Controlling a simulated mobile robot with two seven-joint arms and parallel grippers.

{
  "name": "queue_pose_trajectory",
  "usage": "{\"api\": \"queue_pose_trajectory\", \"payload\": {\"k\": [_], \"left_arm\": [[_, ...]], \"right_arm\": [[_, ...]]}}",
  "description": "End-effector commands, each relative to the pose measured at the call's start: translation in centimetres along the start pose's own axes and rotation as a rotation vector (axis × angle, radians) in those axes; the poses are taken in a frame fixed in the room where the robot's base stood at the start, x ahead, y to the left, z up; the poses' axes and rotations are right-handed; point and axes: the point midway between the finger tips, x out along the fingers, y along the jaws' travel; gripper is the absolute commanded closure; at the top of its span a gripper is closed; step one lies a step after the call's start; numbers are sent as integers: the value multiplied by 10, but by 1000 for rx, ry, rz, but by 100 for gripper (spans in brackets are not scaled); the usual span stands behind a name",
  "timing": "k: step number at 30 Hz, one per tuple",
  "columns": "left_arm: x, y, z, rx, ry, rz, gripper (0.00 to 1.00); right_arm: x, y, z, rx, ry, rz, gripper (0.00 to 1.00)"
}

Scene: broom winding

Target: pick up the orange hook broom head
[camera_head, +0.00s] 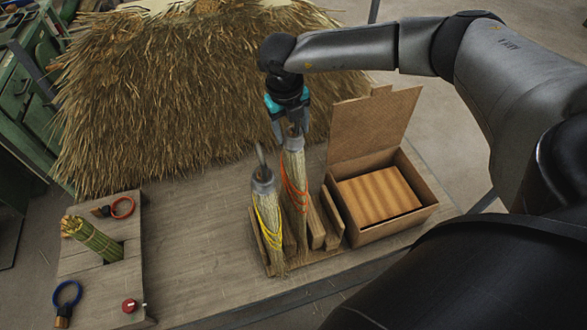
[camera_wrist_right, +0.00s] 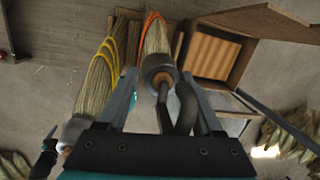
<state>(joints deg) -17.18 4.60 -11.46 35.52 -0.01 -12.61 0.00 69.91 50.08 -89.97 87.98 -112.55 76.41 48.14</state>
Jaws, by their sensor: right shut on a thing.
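The orange hook broom head (camera_head: 295,172) stands upright at the wooden rack, with pale bristles, an orange cord and a grey cap. My right gripper (camera_head: 291,124) is above it, pointing down and shut on its top end. In the right wrist view, the gripper's fingers (camera_wrist_right: 163,88) flank the cap and dark hook of the orange broom head (camera_wrist_right: 155,40). I cannot tell whether its bristle ends are clear of the rack. A second broom head with yellow cord (camera_head: 263,205) stands close at its left; it also shows in the wrist view (camera_wrist_right: 97,82).
The wooden rack (camera_head: 332,215) has upright boards. An open box (camera_head: 405,222) with a raised lid stands at its right. A large straw pile (camera_head: 175,85) lies behind. The bench between is clear.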

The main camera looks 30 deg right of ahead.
Motion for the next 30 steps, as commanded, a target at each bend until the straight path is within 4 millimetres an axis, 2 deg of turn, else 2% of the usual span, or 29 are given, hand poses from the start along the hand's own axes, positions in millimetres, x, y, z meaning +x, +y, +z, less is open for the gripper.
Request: {"api": "queue_pose_trajectory", "payload": {"k": [2, 14, 30], "left_arm": [[0, 0, 0, 0, 1, 0, 0], [0, 0, -1, 0, 1, 0, 0], [0, 0, -1, 0, 1, 0, 0]], "right_arm": [[0, 0, 0, 0, -1, 0, 54], [0, 0, 0, 1, -1, -1, 99], [-2, 0, 1, 1, -3, 0, 100]]}}
